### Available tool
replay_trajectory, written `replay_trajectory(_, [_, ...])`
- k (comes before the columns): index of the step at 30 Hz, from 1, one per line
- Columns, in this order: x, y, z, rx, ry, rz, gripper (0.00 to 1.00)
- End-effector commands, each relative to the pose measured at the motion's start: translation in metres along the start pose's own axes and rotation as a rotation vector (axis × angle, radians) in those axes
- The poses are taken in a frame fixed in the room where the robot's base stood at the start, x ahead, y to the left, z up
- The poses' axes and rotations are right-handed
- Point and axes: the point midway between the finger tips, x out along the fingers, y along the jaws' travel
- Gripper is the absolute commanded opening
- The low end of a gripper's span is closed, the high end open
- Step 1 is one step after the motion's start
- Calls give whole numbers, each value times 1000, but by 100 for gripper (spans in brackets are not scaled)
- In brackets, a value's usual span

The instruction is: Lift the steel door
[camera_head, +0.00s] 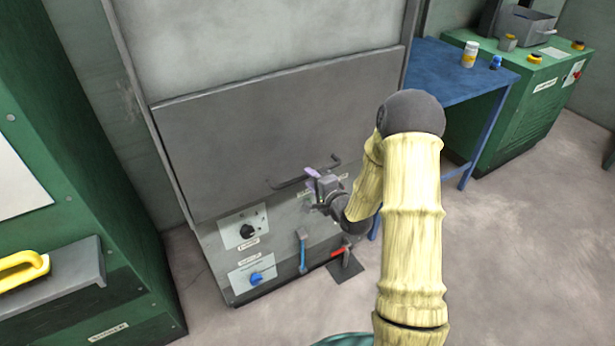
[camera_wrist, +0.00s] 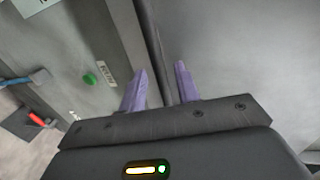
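The steel door (camera_head: 250,135) is a flat dark grey panel, lowered over the front of a grey cabinet. A dark bar handle (camera_head: 287,184) runs along its lower edge. My gripper (camera_head: 312,173) is at the handle's middle and hides part of it. In the wrist view the two purple fingers (camera_wrist: 161,82) are apart. A dark bar (camera_wrist: 153,45), seemingly the handle, passes between them with a small gap on each side. The door's grey face (camera_wrist: 240,50) fills the right of that view.
A green button (camera_wrist: 90,79) is near my fingers. A blue table (camera_head: 440,75) stands right; a green cabinet (camera_head: 95,150) stands left.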

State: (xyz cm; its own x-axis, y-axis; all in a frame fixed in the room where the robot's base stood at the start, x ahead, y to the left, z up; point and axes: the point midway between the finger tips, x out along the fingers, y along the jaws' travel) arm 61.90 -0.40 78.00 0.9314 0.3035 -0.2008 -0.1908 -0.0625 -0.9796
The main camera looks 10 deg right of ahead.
Motion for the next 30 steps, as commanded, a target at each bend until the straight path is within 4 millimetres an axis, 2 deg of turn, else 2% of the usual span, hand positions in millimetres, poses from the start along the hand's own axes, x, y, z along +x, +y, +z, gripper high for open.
replay_trajectory(3, [17, 0, 0, -2, 0, -1, 32])
replay_trajectory(6, [25, 0, 0, -1, 1, 0, 32])
replay_trajectory(15, [28, 0, -1, 0, 1, 0, 32])
replay_trajectory(16, [28, 0, -1, 0, 1, 0, 30])
replay_trajectory(21, [27, 0, -1, 0, 1, 0, 0])
replay_trajectory(30, [27, -3, 0, -1, 1, 0, 0])
